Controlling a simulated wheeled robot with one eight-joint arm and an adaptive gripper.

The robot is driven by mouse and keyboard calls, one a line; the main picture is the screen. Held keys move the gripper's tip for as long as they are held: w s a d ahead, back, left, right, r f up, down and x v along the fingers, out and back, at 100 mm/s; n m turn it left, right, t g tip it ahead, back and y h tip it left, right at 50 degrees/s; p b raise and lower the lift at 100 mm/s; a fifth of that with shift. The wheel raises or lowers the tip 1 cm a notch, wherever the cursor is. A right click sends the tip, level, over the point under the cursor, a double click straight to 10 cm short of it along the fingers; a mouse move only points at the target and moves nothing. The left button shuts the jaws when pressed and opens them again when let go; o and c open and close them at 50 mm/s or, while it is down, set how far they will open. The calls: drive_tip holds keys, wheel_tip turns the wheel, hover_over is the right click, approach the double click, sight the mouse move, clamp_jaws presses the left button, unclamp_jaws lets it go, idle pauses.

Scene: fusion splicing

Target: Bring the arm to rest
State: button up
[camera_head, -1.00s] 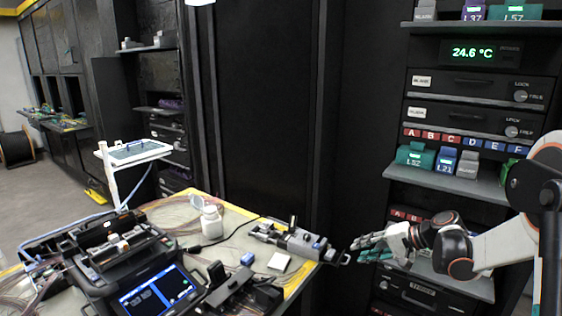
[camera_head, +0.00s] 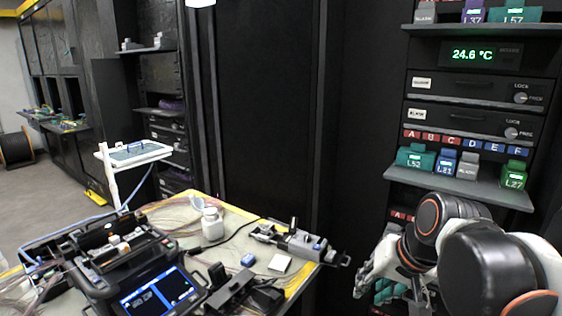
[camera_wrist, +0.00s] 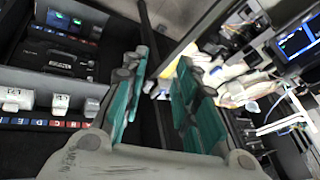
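My gripper (camera_wrist: 158,100) shows in the wrist view with its two green-padded fingers spread apart and nothing between them. In the head view my gripper (camera_head: 385,285) is low on the right, beside the right end of the workbench and in front of the rack. My own arm links hide part of it there. The arm is folded, with its large joints close to the camera at the lower right.
The workbench (camera_head: 238,209) holds a fusion splicer (camera_head: 120,262), a white bottle (camera_head: 212,224) and a grey clamp-like tool (camera_head: 300,243). The rack shelf (camera_head: 440,181) at right carries labelled coloured modules. Open floor (camera_head: 60,195) lies at the far left.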

drive_tip(key=s+d+f+n+t+h, duration=0.1)
drive_tip(key=s+d+f+n+t, duration=0.1)
drive_tip(key=s, duration=0.7)
drive_tip(key=shift+d+f+n+h+b, duration=0.15)
drive_tip(key=shift+f+n+h+b, duration=0.25)
drive_tip(key=shift+f+n, duration=0.3)
